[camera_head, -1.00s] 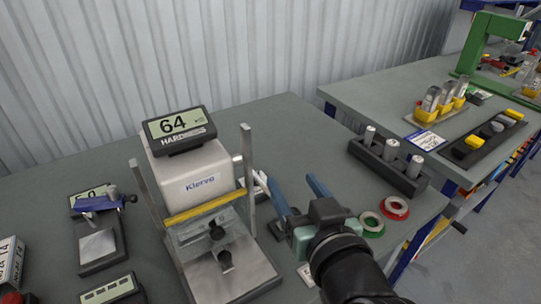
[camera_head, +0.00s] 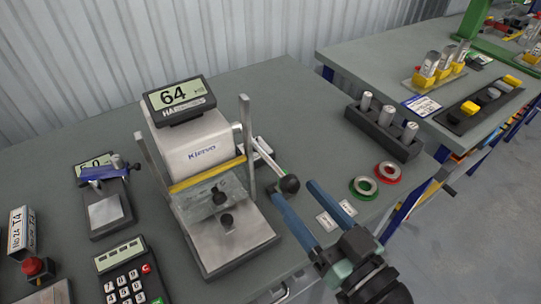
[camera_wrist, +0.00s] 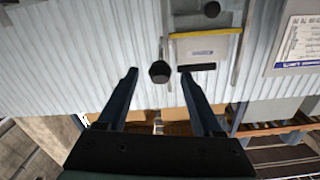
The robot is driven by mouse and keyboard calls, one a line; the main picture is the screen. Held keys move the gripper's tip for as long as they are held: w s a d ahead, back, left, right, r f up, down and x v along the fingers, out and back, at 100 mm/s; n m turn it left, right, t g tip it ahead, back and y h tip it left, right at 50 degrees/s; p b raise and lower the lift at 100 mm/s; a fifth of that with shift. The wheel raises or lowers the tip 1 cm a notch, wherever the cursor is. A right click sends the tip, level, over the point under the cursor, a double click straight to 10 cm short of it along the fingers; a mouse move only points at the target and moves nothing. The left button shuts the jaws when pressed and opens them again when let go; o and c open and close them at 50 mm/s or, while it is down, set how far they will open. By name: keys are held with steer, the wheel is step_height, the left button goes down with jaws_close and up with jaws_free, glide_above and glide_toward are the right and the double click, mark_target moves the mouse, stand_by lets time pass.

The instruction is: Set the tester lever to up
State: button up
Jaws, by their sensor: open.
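The tester (camera_head: 195,150) is a white box with a "64" display (camera_head: 178,97), two upright posts and a yellow bar. Its lever (camera_head: 270,157) is a pale rod on the right side, slanting towards the front right and ending in a black knob (camera_head: 290,184). My gripper (camera_head: 294,190) has blue fingers and is open, its tips on either side of the knob in the picture. In the wrist view the knob (camera_wrist: 160,72) also shows between the open fingers (camera_wrist: 158,70), around or just beyond the tips. I cannot tell whether it touches either finger.
A green ring (camera_head: 363,187) and a red ring (camera_head: 388,172) lie right of my gripper. A black block with metal cylinders (camera_head: 384,130) stands behind them. A clamp device (camera_head: 106,200) and calculator (camera_head: 130,275) are left of the tester. A second bench (camera_head: 370,65) stands at the right.

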mark_target(271, 160)
steer(key=p+x, duration=0.2)
steer(key=x, duration=0.6)
steer(key=shift+r, duration=0.1)
steer(key=shift+w+a, duration=0.4)
steer(key=shift+w, duration=0.15)
jaws_close()
stand_by(0.6)
